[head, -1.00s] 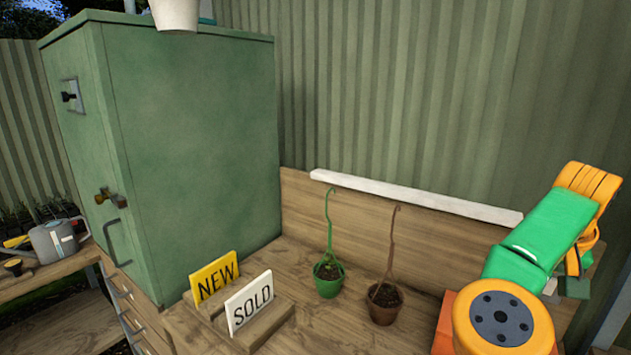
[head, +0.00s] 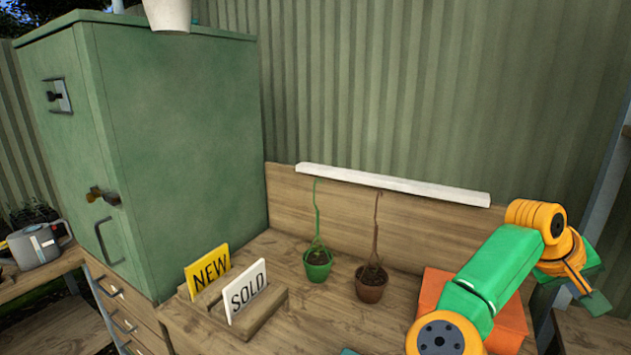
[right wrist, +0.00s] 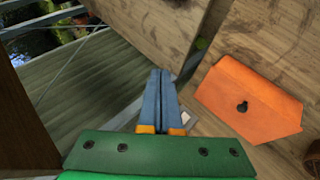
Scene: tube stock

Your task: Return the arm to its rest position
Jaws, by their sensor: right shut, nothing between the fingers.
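My right arm, green and orange, reaches in from the bottom right of the head view. Its wrist bends downward, with the gripper (head: 594,300) at the right edge of the workbench. In the right wrist view the two blue-grey fingers (right wrist: 160,95) lie together, shut and empty. They point past the bench edge over a slatted surface and touch nothing that I can see. My left gripper is in neither view.
An orange box (head: 508,332) stands behind my right arm; it also shows in the right wrist view (right wrist: 248,102). A green pot (head: 318,266) and a brown pot (head: 371,284) stand mid-bench.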

